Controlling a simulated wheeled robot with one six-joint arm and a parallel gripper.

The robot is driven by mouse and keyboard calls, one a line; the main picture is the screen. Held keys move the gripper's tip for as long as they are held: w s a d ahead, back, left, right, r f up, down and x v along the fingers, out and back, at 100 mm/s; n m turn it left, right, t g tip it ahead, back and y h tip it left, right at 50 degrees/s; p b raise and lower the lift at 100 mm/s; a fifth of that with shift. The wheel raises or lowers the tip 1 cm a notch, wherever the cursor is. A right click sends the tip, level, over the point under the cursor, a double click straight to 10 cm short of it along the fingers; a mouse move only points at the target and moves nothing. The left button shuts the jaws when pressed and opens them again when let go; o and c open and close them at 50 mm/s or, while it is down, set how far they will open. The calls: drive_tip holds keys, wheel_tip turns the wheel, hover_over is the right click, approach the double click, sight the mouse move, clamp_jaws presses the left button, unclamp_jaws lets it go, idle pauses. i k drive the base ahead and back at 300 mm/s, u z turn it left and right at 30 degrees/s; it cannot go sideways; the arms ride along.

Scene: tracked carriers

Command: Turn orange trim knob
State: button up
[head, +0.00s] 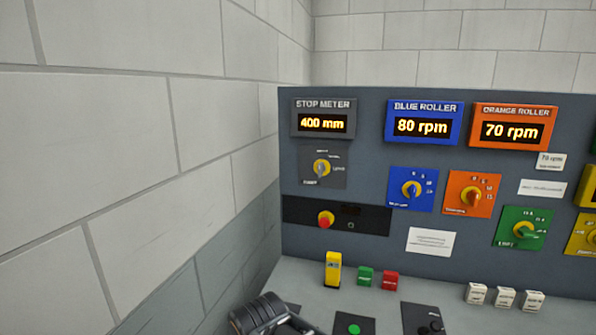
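The orange trim knob (472,197) sits on an orange square plate with dial marks, on the upright dark grey panel. Its yellow and orange grip points up and slightly right; the small dial lettering is too blurred to read. Above it, the orange roller display (513,130) reads 70 rpm. I see no gripper fingers in the head view, and nothing touches the knob.
A blue knob (411,189) is left of the orange one, a green knob (525,231) lower right. A red button (326,219) is at left. Small blocks (505,297) stand on the desk. A dark ribbed part (262,314) shows below; I cannot tell what it is.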

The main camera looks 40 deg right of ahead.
sight(473, 196)
drive_tip(key=z, duration=1.2)
